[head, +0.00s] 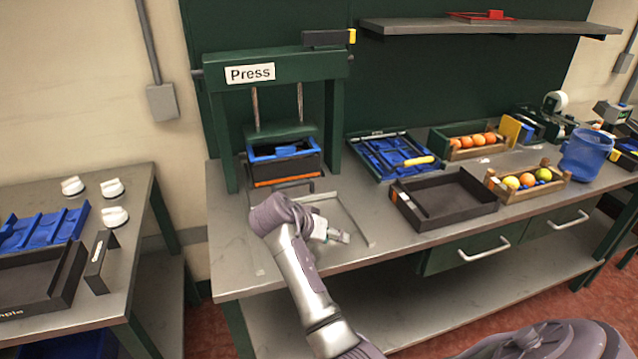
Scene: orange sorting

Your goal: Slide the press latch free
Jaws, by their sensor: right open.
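The green press (335,120) stands at the left end of the workbench, with a white "Press" label (250,73) on its top beam. A black bar with a yellow end (330,38) sits on top of the beam at the right; it may be the latch, but I cannot tell for sure. Under the press plate is a blue-lined dark box (285,170) with an orange strip. My right gripper (343,237) is open and empty, over the bench in front of the press, well below and apart from the black bar. My left gripper is not in view.
An empty dark tray (425,215), a blue tray (375,170) and fruit crates (525,195) stand right of the press. A blue bucket (585,155) is farther right. A shelf (480,27) hangs above. A side table (135,200) stands left across a gap.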

